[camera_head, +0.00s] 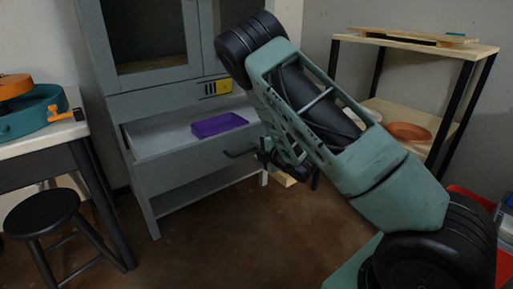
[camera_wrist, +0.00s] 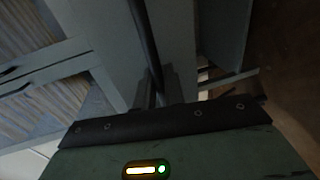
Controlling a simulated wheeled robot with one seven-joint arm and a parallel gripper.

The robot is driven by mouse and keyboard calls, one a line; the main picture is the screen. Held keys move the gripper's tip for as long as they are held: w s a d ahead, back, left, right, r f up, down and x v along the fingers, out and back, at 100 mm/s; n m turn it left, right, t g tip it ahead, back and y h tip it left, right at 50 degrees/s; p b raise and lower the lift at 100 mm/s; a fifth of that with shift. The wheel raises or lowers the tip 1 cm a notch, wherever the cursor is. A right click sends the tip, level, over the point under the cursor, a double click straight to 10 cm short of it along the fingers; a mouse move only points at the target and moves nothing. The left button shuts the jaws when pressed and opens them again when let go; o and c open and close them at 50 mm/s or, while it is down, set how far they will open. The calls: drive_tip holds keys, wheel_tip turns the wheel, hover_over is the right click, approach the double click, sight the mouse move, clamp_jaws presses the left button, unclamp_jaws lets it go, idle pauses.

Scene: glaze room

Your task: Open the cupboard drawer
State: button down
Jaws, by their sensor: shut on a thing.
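The grey cupboard (camera_head: 146,81) stands in the middle left of the head view. Its drawer (camera_head: 185,158) is pulled out, and I see into it from above. A purple tray (camera_head: 219,125) lies inside. A dark bar handle (camera_head: 236,154) is on the drawer front. My gripper (camera_head: 266,157) is at the right part of this handle, partly hidden by my arm. In the wrist view the dark handle (camera_wrist: 146,40) runs down between the two fingers of my gripper (camera_wrist: 159,90), which is shut on it.
A table (camera_head: 45,137) with orange and teal round things and a black stool (camera_head: 42,214) stand at the left. A wooden shelf rack (camera_head: 420,44) with a terracotta dish (camera_head: 409,131) stands behind my arm at the right. The brown floor (camera_head: 215,235) before the cupboard is clear.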

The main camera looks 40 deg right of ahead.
drive_tip(key=c, duration=1.6)
unclamp_jaws()
drive_tip(key=shift+c, duration=0.2)
drive_tip(key=p+v, duration=1.1)
drive_tip(key=v, duration=0.6)
drive_tip(key=shift+s, duration=0.2)
